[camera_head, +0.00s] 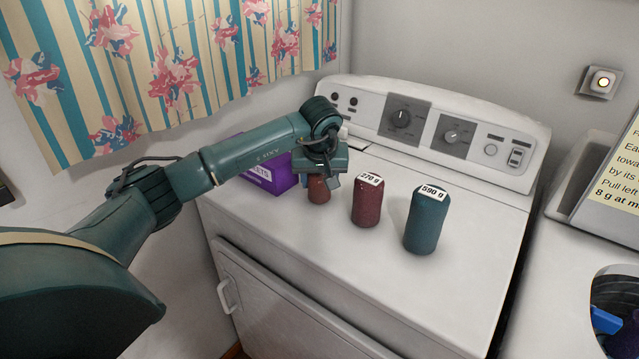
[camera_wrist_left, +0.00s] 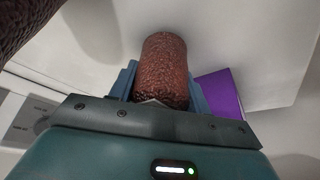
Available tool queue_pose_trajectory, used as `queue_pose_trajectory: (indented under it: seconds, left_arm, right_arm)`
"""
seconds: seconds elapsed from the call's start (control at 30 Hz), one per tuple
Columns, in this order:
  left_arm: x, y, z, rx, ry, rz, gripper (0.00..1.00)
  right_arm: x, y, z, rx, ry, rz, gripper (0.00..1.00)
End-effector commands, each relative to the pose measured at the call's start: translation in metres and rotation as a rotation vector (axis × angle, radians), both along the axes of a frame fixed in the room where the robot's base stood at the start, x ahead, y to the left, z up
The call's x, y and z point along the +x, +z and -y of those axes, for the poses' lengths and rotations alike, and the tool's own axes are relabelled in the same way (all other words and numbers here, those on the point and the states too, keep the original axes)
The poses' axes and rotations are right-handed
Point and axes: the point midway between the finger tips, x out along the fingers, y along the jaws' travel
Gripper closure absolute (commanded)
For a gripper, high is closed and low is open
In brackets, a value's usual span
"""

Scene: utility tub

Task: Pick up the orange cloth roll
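The orange cloth roll (camera_head: 318,189) looks rusty brown-orange and stands upright at the left of the white dryer top, beside a purple box. My left gripper (camera_head: 321,178) is over it from above and hides its upper part. In the left wrist view the roll (camera_wrist_left: 163,68) lies between the two blue fingers (camera_wrist_left: 163,85), with no gap visible on either side, so the gripper looks shut on it. A bit of its white label shows near the palm. I cannot see clear space under the roll. My right gripper is not in view.
A dark red roll (camera_head: 367,203) marked 270 g and a teal roll (camera_head: 425,222) marked 590 g stand to the right. The purple box (camera_head: 268,175) is close on the left. The control panel (camera_head: 431,126) rises behind. The dryer top (camera_head: 335,240) is clear in front.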

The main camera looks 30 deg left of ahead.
Motion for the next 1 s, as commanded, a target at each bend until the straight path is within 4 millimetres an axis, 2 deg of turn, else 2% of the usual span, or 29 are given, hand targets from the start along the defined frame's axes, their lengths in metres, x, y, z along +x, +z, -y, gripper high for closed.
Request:
queue_pose_trajectory:
  seconds: [0.03, 0.23, 0.47, 0.57, 1.0]
  left_arm:
    - [0.000, 0.000, 0.000, 0.000, 0.000, 0.000, 0.58]
    - [0.000, 0.000, 0.000, 0.000, 0.000, 0.000, 0.74]
    - [0.000, 0.001, 0.000, 0.000, 0.001, 0.001, 0.75]
    - [0.000, 0.008, 0.000, 0.001, 0.001, 0.002, 0.75]
    - [0.001, 0.087, 0.000, 0.001, 0.001, 0.003, 0.75]
  right_arm:
    - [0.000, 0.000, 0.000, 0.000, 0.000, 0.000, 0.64]
    - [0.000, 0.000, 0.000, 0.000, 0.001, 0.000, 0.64]
    - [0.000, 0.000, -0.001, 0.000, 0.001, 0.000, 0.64]
    - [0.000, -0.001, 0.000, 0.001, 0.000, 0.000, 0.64]
    - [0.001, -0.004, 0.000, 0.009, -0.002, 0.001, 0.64]
